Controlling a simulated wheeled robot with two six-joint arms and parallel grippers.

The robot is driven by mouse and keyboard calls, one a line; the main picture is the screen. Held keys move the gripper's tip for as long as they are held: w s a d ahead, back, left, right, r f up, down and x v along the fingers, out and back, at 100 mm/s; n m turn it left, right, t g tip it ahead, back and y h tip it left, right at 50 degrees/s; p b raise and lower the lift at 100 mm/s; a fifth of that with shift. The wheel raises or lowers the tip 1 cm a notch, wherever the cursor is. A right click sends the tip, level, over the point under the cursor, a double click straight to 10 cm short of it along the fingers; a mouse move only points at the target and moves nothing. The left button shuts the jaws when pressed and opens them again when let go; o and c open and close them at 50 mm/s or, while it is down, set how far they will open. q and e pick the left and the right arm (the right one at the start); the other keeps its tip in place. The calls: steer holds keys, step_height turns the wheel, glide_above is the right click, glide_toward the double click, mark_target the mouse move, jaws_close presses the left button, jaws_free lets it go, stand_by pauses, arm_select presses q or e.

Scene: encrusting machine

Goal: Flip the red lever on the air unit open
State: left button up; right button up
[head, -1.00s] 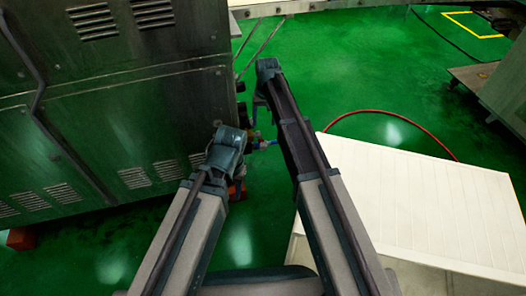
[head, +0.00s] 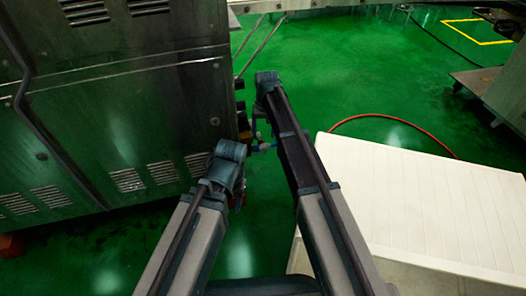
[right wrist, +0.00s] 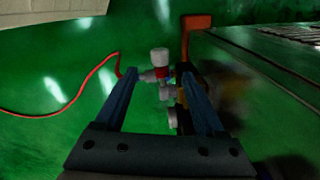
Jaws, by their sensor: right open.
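The air unit (head: 262,147) is a small cluster of fittings with blue parts, low beside the right edge of the machine in the head view. In the right wrist view the air unit (right wrist: 160,58) shows a pale round knob, grey fittings and a small blue part. Contact cannot be told. My left wrist is left of the unit in the head view; its fingers are hidden or too dark to read.
The large grey machine (head: 110,110) fills the left, standing close to the air unit. A red hose (right wrist: 75,98) runs over the green floor to the unit. A white panelled box (head: 430,200) is at the right. Open floor lies beyond my arms.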

mark_target(263, 145)
step_height(263, 145, down, 7)
steer(key=b, duration=0.6)
steer(key=shift+a+f, duration=0.15)
steer(key=shift+f, duration=0.05)
jaws_close()
steer(key=shift+r, duration=0.1)
stand_by(0.9)
